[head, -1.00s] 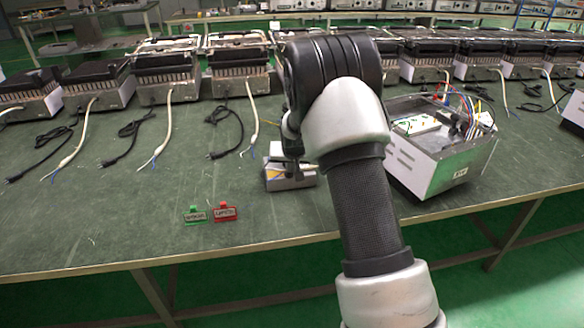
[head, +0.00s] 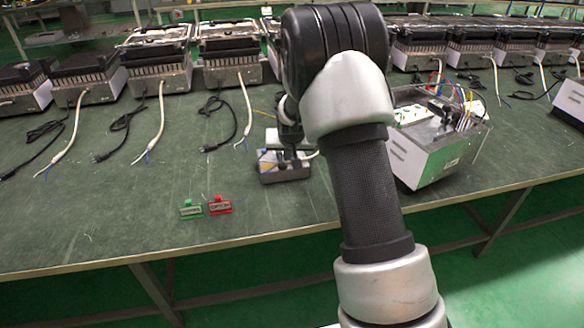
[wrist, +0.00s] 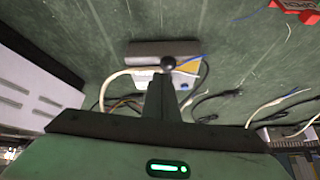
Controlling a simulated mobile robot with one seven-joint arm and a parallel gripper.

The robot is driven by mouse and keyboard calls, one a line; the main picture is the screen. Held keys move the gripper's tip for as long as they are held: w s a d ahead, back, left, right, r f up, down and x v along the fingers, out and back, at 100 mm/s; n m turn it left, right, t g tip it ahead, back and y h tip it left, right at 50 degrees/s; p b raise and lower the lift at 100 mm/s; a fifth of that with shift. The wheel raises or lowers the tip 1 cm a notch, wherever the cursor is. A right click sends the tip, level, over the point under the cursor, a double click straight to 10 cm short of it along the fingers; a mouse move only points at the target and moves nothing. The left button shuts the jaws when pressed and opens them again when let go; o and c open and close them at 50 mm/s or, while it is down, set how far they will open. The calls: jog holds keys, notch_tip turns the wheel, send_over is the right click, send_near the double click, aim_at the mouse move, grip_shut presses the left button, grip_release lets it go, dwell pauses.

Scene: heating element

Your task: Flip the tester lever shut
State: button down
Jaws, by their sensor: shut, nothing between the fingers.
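The tester (head: 285,172) is a small grey box near the table's front, left of my arm. In the wrist view the tester (wrist: 160,48) shows a grey bar-like edge, a yellow label and a pale section. A black round knob (wrist: 168,63), seemingly the lever's end, stands over its middle. My gripper (wrist: 160,80) is shut and empty, its fingertips right beside the knob in that view. I cannot tell whether they touch it. The fingers hide part of the tester and the lever's shaft, so the lever's angle is unclear. In the head view my arm partly covers this spot.
An open metal appliance (head: 440,145) with wires stands close to the right of the tester. Green (head: 190,208) and red (head: 219,205) tags lie front left. Cables (head: 228,120) and a row of heaters (head: 228,60) lie behind.

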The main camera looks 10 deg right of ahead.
jog(key=s, duration=0.7)
jog(key=shift+s+a+f+p, duration=0.25)
jog(key=shift+f+p, duration=0.05)
jog(key=shift+p, duration=0.15)
jog(key=s+a+r+y, duration=0.1)
jog(key=s+r, duration=0.5)
jog(key=r, duration=0.3)
jog(key=s+r, duration=0.6)
jog(key=r, duration=0.3)
jog(key=s+r+n+g, duration=0.1)
jog(key=s+r, duration=0.2)
jog(key=s, duration=0.8)
jog(key=s+r+n, duration=0.1)
jog(key=s+r, duration=0.3)
jog(key=s, duration=0.6)
notch_tip(320, 180, up, 24)
jog(key=p, duration=2.4)
jog(key=shift+s+a, duration=0.15)
jog(key=shift+a, duration=0.15)
